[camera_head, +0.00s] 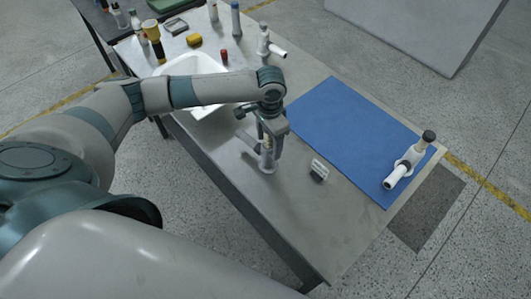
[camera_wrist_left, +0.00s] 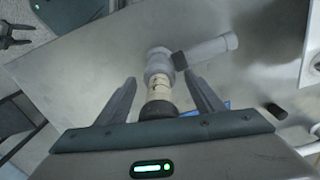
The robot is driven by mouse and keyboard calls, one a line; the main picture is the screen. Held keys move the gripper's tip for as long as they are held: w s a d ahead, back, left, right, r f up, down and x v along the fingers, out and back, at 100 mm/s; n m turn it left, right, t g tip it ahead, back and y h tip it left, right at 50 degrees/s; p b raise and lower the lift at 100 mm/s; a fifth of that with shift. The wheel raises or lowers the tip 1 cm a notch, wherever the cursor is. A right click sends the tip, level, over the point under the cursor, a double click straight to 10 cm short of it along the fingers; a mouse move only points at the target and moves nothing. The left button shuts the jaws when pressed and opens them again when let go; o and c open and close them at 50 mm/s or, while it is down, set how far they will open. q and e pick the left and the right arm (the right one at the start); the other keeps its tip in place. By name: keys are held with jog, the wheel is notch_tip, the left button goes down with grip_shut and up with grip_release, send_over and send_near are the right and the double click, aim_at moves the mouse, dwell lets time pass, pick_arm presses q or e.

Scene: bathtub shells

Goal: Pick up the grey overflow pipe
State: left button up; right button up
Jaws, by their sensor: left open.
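The grey overflow pipe (camera_head: 267,160) stands upright on the table, left of the blue mat, with a side branch pointing up and left. The left wrist view shows the same pipe (camera_wrist_left: 159,68), with a beige middle section, a black end nearest the camera and its branch to the right. My left gripper (camera_head: 270,128) is above it, pointing down. Its fingers are open, one on each side of the pipe; I cannot tell whether they touch it. A dark forked shape (camera_wrist_left: 9,36) at the left wrist view's edge may be my right gripper.
The blue mat (camera_head: 350,130) carries a white pipe fitting (camera_head: 408,165) with a black cap. A white basin (camera_head: 195,66), another white fitting (camera_head: 264,42) and several bottles stand behind. The front table corner is clear.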

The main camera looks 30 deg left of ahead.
pick_arm(q)
jog(key=shift+f, duration=0.15)
jog(key=shift+c, duration=0.3)
jog(key=c, duration=1.5)
jog(key=shift+r+b, duration=0.55)
jog(key=shift+r, duration=0.15)
notch_tip(320, 180, up, 2)
jog(key=shift+w+r+b, duration=0.1)
jog(key=shift+b, duration=0.5)
jog(key=w+d+r+b, duration=0.4)
jog(key=w+d+r, duration=0.2)
jog(key=d, duration=0.3)
jog(key=shift+w+d+r+b, duration=0.3)
jog(key=shift+d+r, duration=0.05)
jog(key=shift+r, duration=0.4)
